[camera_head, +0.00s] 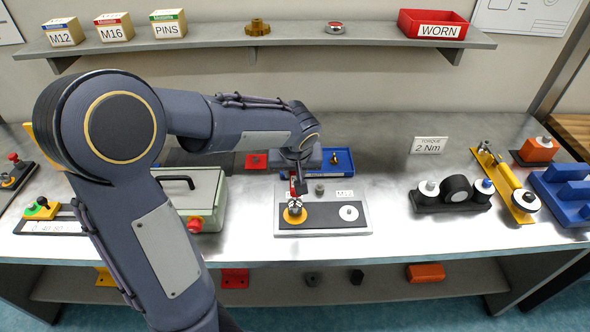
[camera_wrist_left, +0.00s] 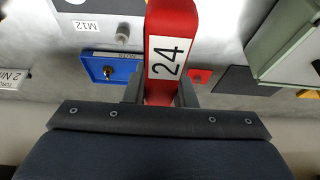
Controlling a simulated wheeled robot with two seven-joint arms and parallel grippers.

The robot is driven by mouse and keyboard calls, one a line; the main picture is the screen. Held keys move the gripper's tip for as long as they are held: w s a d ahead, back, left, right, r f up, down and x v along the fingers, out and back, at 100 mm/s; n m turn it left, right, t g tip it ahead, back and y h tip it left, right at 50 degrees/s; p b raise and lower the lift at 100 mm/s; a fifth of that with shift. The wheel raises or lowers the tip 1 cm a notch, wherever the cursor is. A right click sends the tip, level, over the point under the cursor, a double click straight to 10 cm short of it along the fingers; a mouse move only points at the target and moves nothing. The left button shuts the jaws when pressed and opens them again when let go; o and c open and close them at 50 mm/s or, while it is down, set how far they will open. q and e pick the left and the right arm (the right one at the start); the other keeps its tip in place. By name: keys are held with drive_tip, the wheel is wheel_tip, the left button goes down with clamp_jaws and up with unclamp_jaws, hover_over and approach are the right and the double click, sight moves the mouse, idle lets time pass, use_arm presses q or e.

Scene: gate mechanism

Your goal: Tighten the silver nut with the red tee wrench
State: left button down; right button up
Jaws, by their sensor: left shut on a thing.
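My left gripper (camera_head: 297,181) is shut on the red tee wrench (camera_head: 292,187), above the left part of a plate (camera_head: 325,229) on the bench. In the left wrist view, the wrench's red handle (camera_wrist_left: 171,85), marked 24, sits between the fingers (camera_wrist_left: 160,92). Below the red part, a silver piece (camera_head: 295,207) stands over an orange disc (camera_head: 293,217). I cannot tell whether it is the wrench's socket or the silver nut, nor whether they touch. Another silver round part (camera_head: 348,213) sits at the plate's right. My right gripper is not in view.
A blue tray (camera_head: 345,160) lies behind the plate, next to a red mat (camera_head: 256,161). A green-grey box (camera_head: 205,190) stands to the left. Black-mounted parts (camera_head: 452,192) and a yellow tool (camera_head: 508,180) lie to the right.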

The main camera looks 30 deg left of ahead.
use_arm(q)
drive_tip(key=shift+f+b, duration=0.3)
drive_tip(key=shift+b, duration=0.2)
idle(0.8)
drive_tip(key=c, duration=1.7)
unclamp_jaws()
drive_tip(key=shift+s, duration=0.1)
clamp_jaws()
drive_tip(key=shift+f, duration=0.1)
